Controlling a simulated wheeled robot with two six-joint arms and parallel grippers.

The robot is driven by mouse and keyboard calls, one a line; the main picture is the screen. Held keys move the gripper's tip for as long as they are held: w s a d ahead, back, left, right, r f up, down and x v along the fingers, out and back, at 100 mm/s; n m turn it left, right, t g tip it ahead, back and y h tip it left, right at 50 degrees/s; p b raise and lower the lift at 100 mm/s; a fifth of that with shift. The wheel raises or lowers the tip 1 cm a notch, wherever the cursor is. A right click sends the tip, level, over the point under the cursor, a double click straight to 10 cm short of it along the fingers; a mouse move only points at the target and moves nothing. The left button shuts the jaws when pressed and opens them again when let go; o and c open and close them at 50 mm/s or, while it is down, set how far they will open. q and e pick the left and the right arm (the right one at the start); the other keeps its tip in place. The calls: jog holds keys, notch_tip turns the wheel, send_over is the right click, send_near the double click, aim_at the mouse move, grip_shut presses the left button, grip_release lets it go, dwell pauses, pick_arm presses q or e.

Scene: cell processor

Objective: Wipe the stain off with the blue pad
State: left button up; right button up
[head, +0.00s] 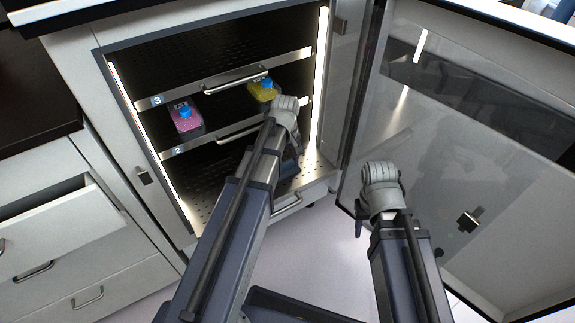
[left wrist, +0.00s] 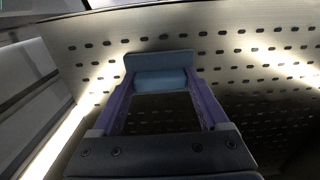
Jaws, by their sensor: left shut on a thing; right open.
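My left gripper (left wrist: 160,88) is shut on the blue pad (left wrist: 160,58), which sits between its purple fingers in the left wrist view. The pad is close to a perforated metal surface inside the cabinet; whether it touches is not clear. In the head view my left arm reaches into the lower part of the open cabinet, and the blue pad (head: 289,167) shows only partly behind the wrist. My right gripper (head: 359,222) is mostly hidden by its own wrist, in front of the open door, with nothing seen in it. I cannot make out a stain in either view.
A pink-filled bottle (head: 185,120) and a yellow-filled bottle (head: 263,90), both with blue caps, stand on shelf 2 above my left gripper. The glass door (head: 470,170) is open at the right. A drawer (head: 60,215) stands open at the left.

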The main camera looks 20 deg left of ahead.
aim_at(286, 164)
pick_arm(q)
notch_tip(286, 164, up, 6)
jog(key=p, duration=0.6)
jog(key=shift+r, duration=0.15)
notch_tip(286, 164, up, 3)
jog(key=p, duration=0.3)
dwell(0.3)
dwell(0.4)
